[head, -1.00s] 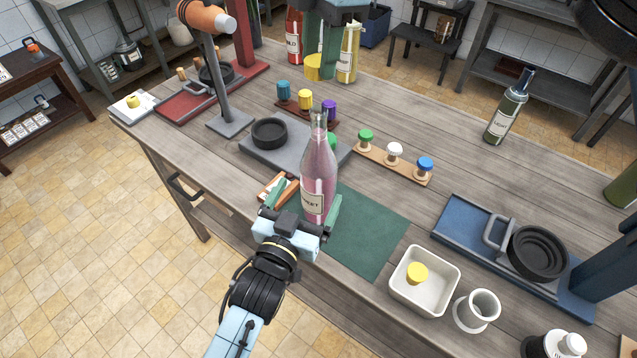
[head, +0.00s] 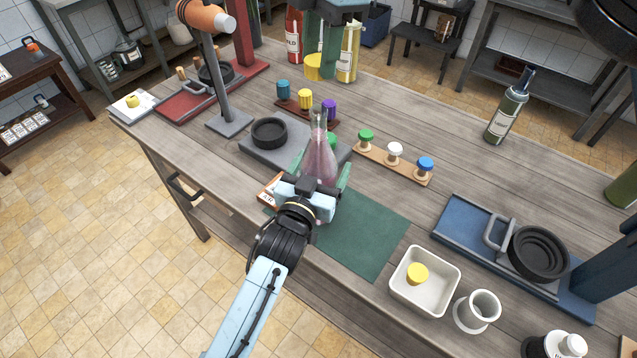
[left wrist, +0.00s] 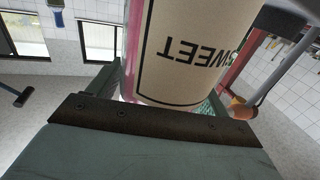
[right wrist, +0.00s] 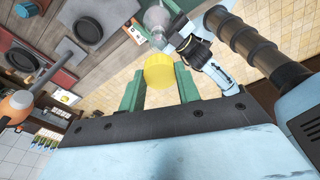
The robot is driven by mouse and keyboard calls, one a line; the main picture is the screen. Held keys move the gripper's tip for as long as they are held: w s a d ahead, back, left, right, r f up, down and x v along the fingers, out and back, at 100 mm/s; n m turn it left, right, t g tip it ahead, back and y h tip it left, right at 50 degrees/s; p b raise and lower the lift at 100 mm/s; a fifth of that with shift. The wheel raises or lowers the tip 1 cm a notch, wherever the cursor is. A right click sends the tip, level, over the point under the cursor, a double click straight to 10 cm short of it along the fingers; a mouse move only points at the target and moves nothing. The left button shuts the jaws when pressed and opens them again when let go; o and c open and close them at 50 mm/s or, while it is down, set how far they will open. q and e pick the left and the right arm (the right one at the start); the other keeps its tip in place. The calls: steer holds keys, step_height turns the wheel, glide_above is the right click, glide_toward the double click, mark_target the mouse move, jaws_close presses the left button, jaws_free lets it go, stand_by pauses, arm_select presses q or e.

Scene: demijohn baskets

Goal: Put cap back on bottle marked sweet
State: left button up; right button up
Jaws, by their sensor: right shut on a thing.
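The pink glass bottle (head: 320,160) stands upright at the green mat (head: 365,240), its narrow mouth uncovered. In the left wrist view its label (left wrist: 190,50) reads SWEET upside down. My left gripper (head: 322,168) has its fingers on either side of the bottle, apart and open; contact cannot be told. My right gripper (head: 318,66) hangs at the top of the head view, shut on a yellow cap (head: 313,68). The cap also shows between the fingers in the right wrist view (right wrist: 158,72). It is held apart from the bottle.
A rack (head: 305,112) of teal, yellow and purple caps and another (head: 390,163) of green, white and blue caps stand behind. A white tray (head: 400,295) holds another yellow cap. An orange lamp (head: 205,17) rises at left. A blue board (head: 465,240) lies right.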

arm_select(q)
steer(key=c, duration=1.1)
arm_select(e)
steer(key=shift+f, duration=2.5)
steer(key=shift+f, duration=0.9)
steer(key=shift+f, duration=0.55)
arm_select(q)
steer(key=c, duration=0.5)
arm_select(e)
steer(key=m, duration=0.4)
steer(key=shift+t, duration=0.3)
steer(key=m, duration=0.3)
steer(key=shift+s+a+r, duration=0.1)
steer(key=shift+a, duration=0.05)
arm_select(q)
steer(key=shift+c, duration=0.2)
arm_select(e)
steer(key=shift+m+t, duration=0.3)
steer(key=shift+m, duration=1)
